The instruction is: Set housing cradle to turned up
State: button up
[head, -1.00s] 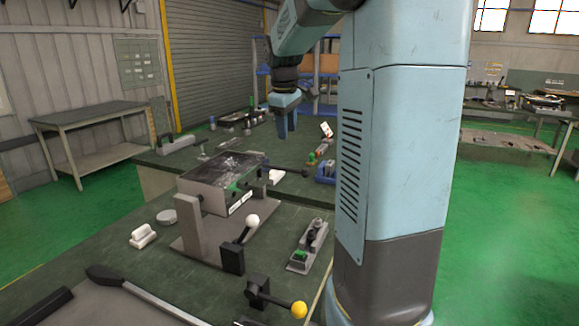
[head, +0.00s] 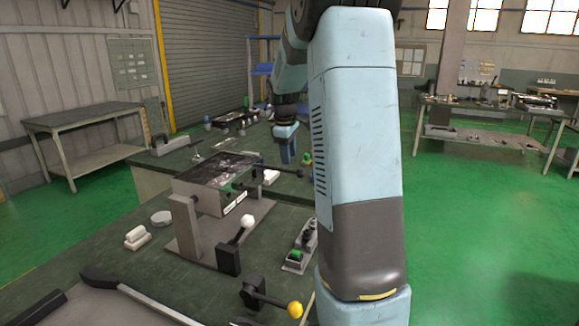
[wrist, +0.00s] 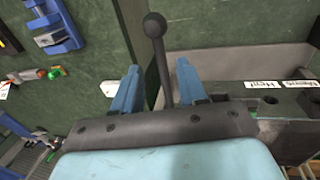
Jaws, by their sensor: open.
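The housing cradle (head: 213,182) is a grey box with a dark top, carried between uprights on a grey stand (head: 187,228) on the green bench. It looks roughly level. A black rod lever with a ball end (head: 299,173) reaches out from its right side. My gripper (head: 288,160) is open beside this lever, near its ball end. In the wrist view, the lever's dark ball (wrist: 155,25) and rod stand between the two blue fingers of my gripper (wrist: 158,67), with gaps on both sides. The lever's lower end is hidden behind the gripper body.
A lever with a white knob (head: 247,221) stands in front of the cradle, and one with a yellow knob (head: 295,309) nearer. A small fixture with a green part (head: 296,256) lies to the right. Blue vise-like pieces (wrist: 55,28) show in the wrist view.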

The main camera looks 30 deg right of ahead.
aim_at(290, 170)
jog(key=shift+w+d+f, duration=0.1)
jog(key=shift+d+f, duration=0.05)
jog(key=shift+f, duration=0.65)
jog(key=shift+w+d+f, duration=0.1)
jog(key=shift+f, duration=0.75)
jog(key=shift+w+d+f, duration=0.1)
jog(key=shift+d+f, duration=0.05)
jog(key=shift+f, duration=0.65)
grip_shut()
